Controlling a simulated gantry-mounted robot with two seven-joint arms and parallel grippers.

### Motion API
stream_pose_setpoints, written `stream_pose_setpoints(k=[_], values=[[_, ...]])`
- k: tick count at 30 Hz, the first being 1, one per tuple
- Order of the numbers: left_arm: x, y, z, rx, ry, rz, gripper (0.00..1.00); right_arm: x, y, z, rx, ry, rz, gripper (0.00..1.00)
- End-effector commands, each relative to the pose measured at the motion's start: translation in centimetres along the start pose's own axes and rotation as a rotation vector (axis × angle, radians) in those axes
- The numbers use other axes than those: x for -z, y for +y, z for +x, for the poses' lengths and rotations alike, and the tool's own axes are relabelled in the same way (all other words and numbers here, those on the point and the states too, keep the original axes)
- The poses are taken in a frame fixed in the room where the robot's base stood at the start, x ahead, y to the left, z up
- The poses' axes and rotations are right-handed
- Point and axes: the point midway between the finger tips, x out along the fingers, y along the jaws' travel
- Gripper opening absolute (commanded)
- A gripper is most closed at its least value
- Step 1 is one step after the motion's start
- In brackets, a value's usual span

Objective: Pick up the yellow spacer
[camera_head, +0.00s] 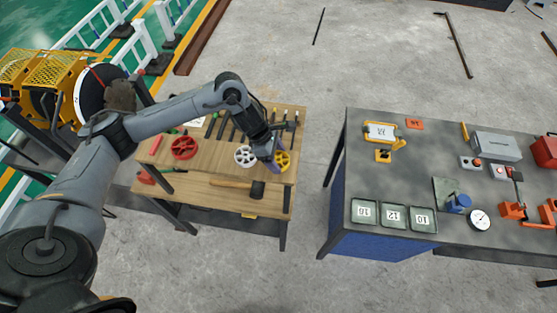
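The yellow spacer (284,160) is a spoked wheel at the front right corner of the wooden bench. My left gripper (273,158) comes down over the bench from the left and is right at the yellow spacer's left side, hiding part of it. I cannot tell whether its fingers touch the spacer or whether they are open or shut. A white spacer (244,156) lies just left of the gripper, and a red spacer (184,148) lies farther left. My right gripper is not in view.
The wooden bench (292,118) holds a row of dark tools at its back. A hammer (238,186) lies on its lower shelf. A grey table (360,150) with trays and devices stands to the right, across a floor gap. Yellow machines (50,75) stand at left.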

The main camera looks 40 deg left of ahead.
Motion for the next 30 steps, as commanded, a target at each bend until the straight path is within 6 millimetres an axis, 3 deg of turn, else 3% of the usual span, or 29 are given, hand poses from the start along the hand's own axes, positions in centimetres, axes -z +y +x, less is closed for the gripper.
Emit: stream_pose_setpoints(k=[1,5,6,17,26,30], values=[[0.0,0.0,0.0,0.0,0.0,0.0,0.54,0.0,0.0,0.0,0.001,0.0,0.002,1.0],[0.0,0.0,0.0,0.0,0.0,0.0,0.34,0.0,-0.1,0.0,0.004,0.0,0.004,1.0],[0.0,0.0,0.0,0.0,0.0,0.0,0.33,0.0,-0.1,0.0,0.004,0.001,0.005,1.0],[-0.2,0.1,-0.4,-0.002,-0.002,0.001,0.33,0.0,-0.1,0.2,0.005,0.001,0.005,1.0],[-1.6,0.2,-3.6,-0.006,-0.004,0.004,0.33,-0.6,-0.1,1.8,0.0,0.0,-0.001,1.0],[-1.7,-2.5,-5.0,-0.002,0.0,0.007,0.33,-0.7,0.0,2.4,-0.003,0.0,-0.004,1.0]])
